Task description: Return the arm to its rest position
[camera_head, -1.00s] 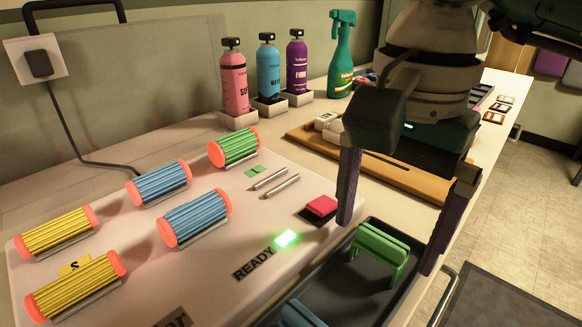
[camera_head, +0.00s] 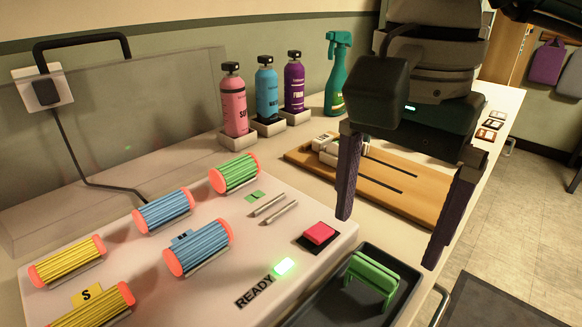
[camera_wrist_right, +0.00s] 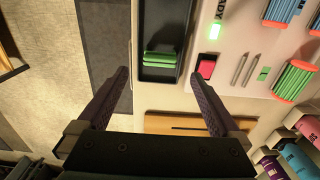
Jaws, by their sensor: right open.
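My right gripper (camera_head: 394,228) hangs over the counter at the right of the head view, its dark fingers wide apart with nothing between them. It also shows open in the right wrist view (camera_wrist_right: 162,92). A dark tray (camera_head: 402,310) with a green clip-like piece (camera_head: 370,283) in it lies below and in front of the fingers. The white board (camera_head: 150,272) to the left holds several yellow, blue and green ribbed rollers with orange ends. Its red button (camera_head: 320,233) is free of the gripper, and the green light by READY (camera_head: 285,267) is lit. My left gripper is not in view.
Pink (camera_head: 234,105), blue (camera_head: 267,95) and purple (camera_head: 294,85) bottles stand in holders at the back. A green spray bottle (camera_head: 337,80) stands near my right arm. A wooden board (camera_head: 400,190) lies behind the fingers. Open floor (camera_head: 530,215) is at the right.

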